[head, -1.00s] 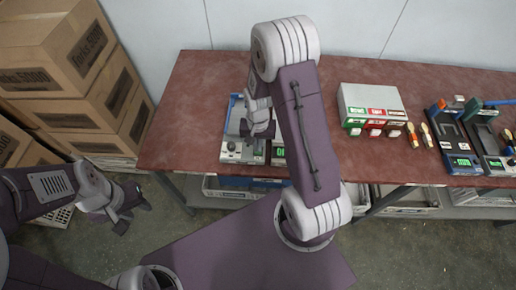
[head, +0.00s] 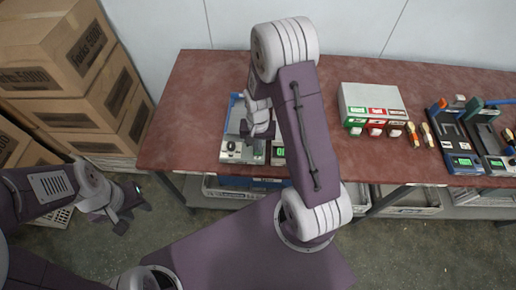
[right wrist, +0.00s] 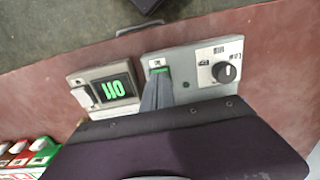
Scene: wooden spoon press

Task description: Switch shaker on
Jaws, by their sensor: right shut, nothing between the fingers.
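The shaker (head: 234,108) stands on the red-brown table, a blue-edged tray with a grey control panel (right wrist: 203,58) at its front. In the right wrist view the panel has a black knob (right wrist: 227,72) and a small switch with a green part (right wrist: 158,71). My right gripper (right wrist: 157,84) is shut and empty, its fingertips right at this switch. They cover part of it, and I cannot tell if they touch. In the head view my right gripper (head: 256,134) is over the panel. My left gripper (head: 134,215) is open and empty, away from the table.
A unit with a digital display (right wrist: 113,88) and pale rocker switch (right wrist: 82,96) sits beside the panel. A box with red and green switches (head: 374,108), orange-handled tools (head: 419,135) and further devices (head: 458,140) stand to the right. Cartons (head: 65,75) are stacked left. The table's left end is clear.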

